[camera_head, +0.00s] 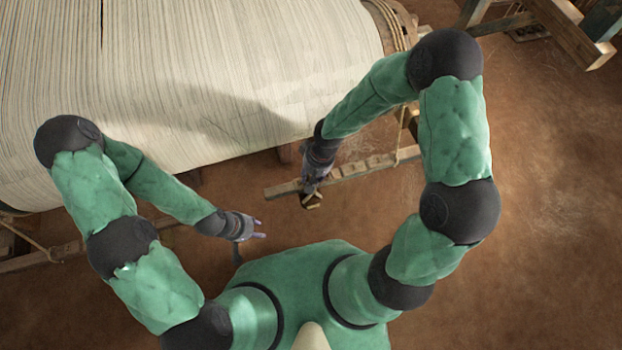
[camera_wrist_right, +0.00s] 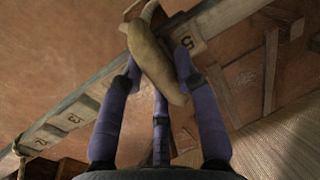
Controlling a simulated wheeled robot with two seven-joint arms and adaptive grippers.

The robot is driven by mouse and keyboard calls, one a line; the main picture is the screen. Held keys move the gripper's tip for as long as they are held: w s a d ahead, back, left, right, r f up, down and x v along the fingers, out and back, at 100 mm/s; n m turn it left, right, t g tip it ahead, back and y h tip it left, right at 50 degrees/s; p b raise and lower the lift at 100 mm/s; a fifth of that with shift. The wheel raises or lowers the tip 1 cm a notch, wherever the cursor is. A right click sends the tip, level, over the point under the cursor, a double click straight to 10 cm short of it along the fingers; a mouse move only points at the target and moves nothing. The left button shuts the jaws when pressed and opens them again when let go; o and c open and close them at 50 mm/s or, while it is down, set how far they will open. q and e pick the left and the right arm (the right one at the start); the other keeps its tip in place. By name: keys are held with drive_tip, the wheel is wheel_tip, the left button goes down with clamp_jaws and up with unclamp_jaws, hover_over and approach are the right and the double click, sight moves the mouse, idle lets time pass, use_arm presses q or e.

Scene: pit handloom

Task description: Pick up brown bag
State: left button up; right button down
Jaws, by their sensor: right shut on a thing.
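The brown bag (camera_wrist_right: 157,55) is a tan, elongated, soft-looking thing between the purple fingers of my right gripper (camera_wrist_right: 158,68) in the right wrist view. The gripper is shut on it, and the bag sticks out past the fingers at both ends. In the head view my right gripper (camera_head: 308,188) hangs near the wooden beam, with a small part of the bag (camera_head: 313,201) showing below it. My left gripper (camera_head: 260,229) is at the lower middle left, apart from the bag. Its fingertips are spread and nothing shows between them.
The loom's broad roll of pale threads (camera_head: 230,70) fills the upper left. A notched wooden beam (camera_head: 362,168) with number marks runs close by my right gripper. Wooden frame parts (camera_head: 560,25) stand at the upper right. Bare brown floor (camera_head: 560,200) is open at the right.

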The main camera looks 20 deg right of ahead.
drive_tip(key=shift+w+r+p, duration=0.1)
drive_tip(key=shift+r+p, duration=0.9)
drive_tip(key=shift+r, duration=0.85)
drive_tip(key=shift+s+f, duration=0.15)
drive_tip(key=shift+s, duration=0.5)
drive_tip(key=s+b, duration=0.1)
drive_tip(key=s, duration=1.5)
drive_tip(key=shift+s+d, duration=0.3)
drive_tip(key=shift+s, duration=0.05)
